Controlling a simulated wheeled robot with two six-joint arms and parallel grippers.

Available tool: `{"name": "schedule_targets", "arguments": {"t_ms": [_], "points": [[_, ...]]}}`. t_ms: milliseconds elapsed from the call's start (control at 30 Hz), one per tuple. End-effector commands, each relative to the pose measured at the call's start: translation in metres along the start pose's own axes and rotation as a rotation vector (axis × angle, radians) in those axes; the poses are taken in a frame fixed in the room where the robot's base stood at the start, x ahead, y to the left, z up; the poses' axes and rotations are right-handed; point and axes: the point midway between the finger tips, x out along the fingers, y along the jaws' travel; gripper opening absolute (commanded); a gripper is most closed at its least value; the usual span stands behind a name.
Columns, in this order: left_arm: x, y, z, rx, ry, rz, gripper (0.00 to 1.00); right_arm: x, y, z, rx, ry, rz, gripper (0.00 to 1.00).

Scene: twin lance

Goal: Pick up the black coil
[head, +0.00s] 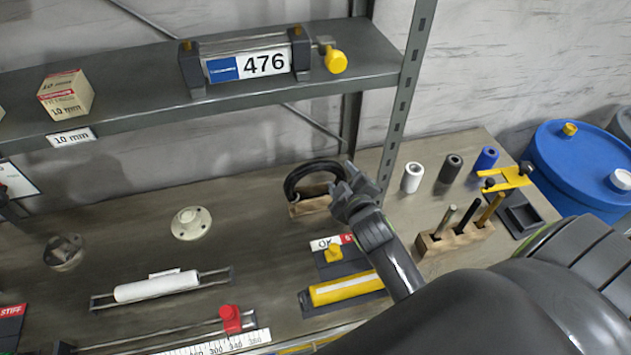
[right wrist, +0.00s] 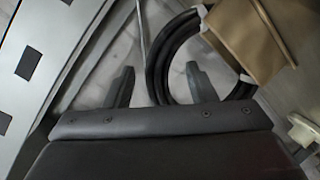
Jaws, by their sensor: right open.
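The black coil (head: 297,179) stands upright as a ring in a wooden holder (head: 308,207) on the bench, below the shelf. My right gripper (head: 352,182) is at the coil's right side in the head view and hides part of it. In the right wrist view the coil (right wrist: 156,62) curves ahead of my right gripper (right wrist: 160,84), with its near side between the two open fingers. I cannot tell whether a finger touches it. The wooden holder (right wrist: 245,38) shows behind it at the right. My left gripper does not show.
The shelf post (head: 397,105) rises close to the right of my right gripper, and the shelf (head: 140,95) hangs above. A yellow cylinder (head: 345,289) lies in front. White, dark and blue cylinders (head: 411,178) stand to the right.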

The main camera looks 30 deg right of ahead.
Motion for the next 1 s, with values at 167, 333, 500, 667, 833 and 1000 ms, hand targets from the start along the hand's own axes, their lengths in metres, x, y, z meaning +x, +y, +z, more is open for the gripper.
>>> {"name": "schedule_targets", "arguments": {"t_ms": [167, 333, 500, 667, 833, 1000], "points": [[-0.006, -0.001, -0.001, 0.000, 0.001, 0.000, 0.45, 0.010, 0.002, -0.002, -0.001, 0.001, 0.000, 0.51], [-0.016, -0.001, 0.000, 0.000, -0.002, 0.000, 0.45, 0.030, 0.003, -0.004, -0.003, 0.000, 0.000, 0.51], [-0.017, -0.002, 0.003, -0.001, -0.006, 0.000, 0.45, 0.048, 0.001, -0.003, -0.001, 0.001, 0.000, 0.51], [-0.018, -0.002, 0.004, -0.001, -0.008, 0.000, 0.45, 0.053, 0.001, -0.002, -0.001, 0.000, 0.000, 0.51], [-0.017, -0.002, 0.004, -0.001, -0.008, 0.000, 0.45, 0.053, 0.000, -0.002, -0.001, 0.000, 0.000, 0.51], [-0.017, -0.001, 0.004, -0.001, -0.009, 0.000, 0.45, 0.053, 0.000, -0.002, -0.001, 0.000, 0.000, 0.31]]}}
